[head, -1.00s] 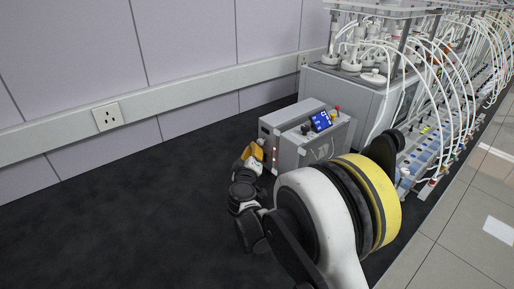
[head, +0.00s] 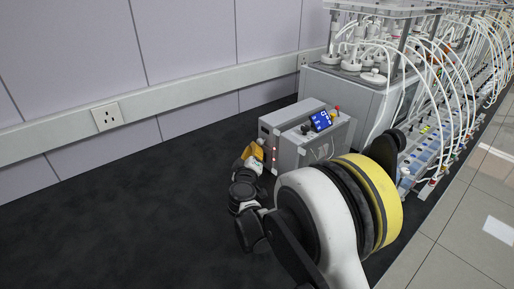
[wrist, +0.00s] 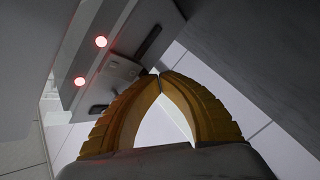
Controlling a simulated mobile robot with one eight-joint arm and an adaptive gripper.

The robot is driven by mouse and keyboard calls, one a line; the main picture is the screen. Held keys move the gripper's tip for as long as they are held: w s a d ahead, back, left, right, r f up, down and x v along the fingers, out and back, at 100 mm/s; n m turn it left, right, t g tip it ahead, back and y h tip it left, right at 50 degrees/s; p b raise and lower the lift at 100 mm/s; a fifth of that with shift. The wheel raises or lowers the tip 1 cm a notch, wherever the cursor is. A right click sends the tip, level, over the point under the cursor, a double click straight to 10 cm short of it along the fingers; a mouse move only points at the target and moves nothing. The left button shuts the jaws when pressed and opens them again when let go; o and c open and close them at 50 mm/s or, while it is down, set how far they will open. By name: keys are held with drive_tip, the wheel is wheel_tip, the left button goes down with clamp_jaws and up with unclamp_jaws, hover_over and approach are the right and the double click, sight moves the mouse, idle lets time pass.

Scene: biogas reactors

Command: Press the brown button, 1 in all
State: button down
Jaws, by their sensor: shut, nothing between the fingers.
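My gripper (head: 255,150) is shut and empty, with yellow fingers, at the left end face of the grey control box (head: 310,150) on the dark floor. In the wrist view its fingertips (wrist: 160,74) meet close to the box's panel (wrist: 140,22), beside a small grey raised plate (wrist: 118,67) between two dark slots. I cannot tell whether the tips touch it. Two glowing red lights (wrist: 101,41) (wrist: 79,81) sit on the panel, left of the fingertips. I cannot make out a brown button in either view; the fingers may hide part of the panel.
Reactors with white tubes (head: 425,70) stand at the right. A wall with a socket (head: 106,117) runs behind. The dark floor (head: 120,220) at the left is clear.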

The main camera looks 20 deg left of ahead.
drive_tip(key=shift+s+a, duration=0.4)
drive_tip(key=shift+s, duration=0.45)
drive_tip(key=shift+s+a+b, duration=0.15)
drive_tip(key=shift+s+a, duration=0.25)
drive_tip(key=shift+s, duration=0.35)
drive_tip(key=shift+s+a+b, duration=0.2)
drive_tip(key=shift+s+a, duration=0.2)
drive_tip(key=shift+s, duration=0.4)
drive_tip(key=shift+s+a+b, duration=0.15)
drive_tip(key=shift+s+a, duration=0.25)
drive_tip(key=shift+s, duration=0.35)
